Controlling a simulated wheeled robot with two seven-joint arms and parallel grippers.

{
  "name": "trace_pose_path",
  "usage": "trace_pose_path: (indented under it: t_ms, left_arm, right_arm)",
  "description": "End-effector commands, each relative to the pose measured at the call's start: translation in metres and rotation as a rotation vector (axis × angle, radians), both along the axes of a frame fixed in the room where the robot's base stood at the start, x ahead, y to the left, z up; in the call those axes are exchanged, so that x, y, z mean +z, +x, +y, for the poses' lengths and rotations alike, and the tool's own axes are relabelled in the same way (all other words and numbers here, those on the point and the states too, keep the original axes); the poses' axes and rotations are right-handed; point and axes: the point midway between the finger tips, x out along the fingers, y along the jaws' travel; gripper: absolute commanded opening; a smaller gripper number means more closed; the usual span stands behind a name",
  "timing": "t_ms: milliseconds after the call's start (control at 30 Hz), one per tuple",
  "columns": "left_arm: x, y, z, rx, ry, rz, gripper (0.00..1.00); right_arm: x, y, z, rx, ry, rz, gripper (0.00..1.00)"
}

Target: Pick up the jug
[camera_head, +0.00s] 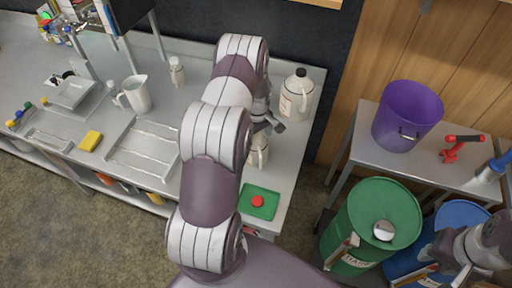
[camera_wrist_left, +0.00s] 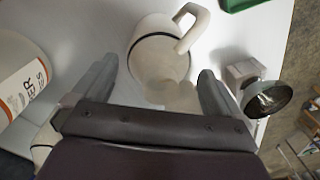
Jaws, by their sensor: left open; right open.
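A cream jug (camera_head: 258,151) stands on the steel bench, partly hidden by my left arm. In the left wrist view the jug (camera_wrist_left: 158,60) has a dark line around its rim and its handle points to the upper right. My left gripper (camera_head: 268,124) is open beside the jug in the head view. In the left wrist view its fingers (camera_wrist_left: 158,83) lie either side of the jug's near part, with no clear contact. A larger white jug-like container (camera_head: 297,95) with a black lid stands behind. My right gripper (camera_head: 462,274) is at the lower right, empty as far as it shows.
A white pitcher (camera_head: 136,93) stands further left on the bench. A green mat (camera_head: 270,210) with a red item lies in front of the jug. A block with a dark round face (camera_wrist_left: 267,97) is close by in the left wrist view. Green barrel (camera_head: 372,225) and purple bucket (camera_head: 407,115) are right.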

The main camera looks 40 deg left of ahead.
Motion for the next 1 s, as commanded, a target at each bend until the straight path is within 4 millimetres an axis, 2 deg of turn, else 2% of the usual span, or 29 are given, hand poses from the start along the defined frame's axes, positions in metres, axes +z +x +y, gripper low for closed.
trace_pose_path:
  t_ms: [133,367,500,567,867,1000]
  left_arm:
    - [-0.018,0.0,0.0,-0.001,0.0,0.0,1.0]
    - [-0.021,0.0,0.0,-0.001,0.001,-0.001,1.0]
    - [-0.021,0.0,0.0,-0.001,0.001,-0.001,0.54]
    - [-0.021,0.0,0.0,-0.001,0.001,-0.001,0.37]
    - [-0.018,0.0,0.0,-0.002,0.001,-0.002,0.36]
    - [-0.004,0.001,0.0,-0.002,0.001,-0.003,0.36]
  right_arm:
    - [0.005,0.0,0.0,0.0,0.0,0.0,0.43]
    - [0.004,0.0,0.0,0.0,0.0,0.0,0.43]
    - [0.004,0.0,0.0,0.0,0.0,0.0,0.43]
    - [0.004,0.0,0.0,0.0,0.0,0.0,0.43]
    - [0.003,0.0,0.0,0.0,0.0,0.0,0.43]
    - [-0.001,0.0,0.0,0.0,0.0,0.0,0.43]
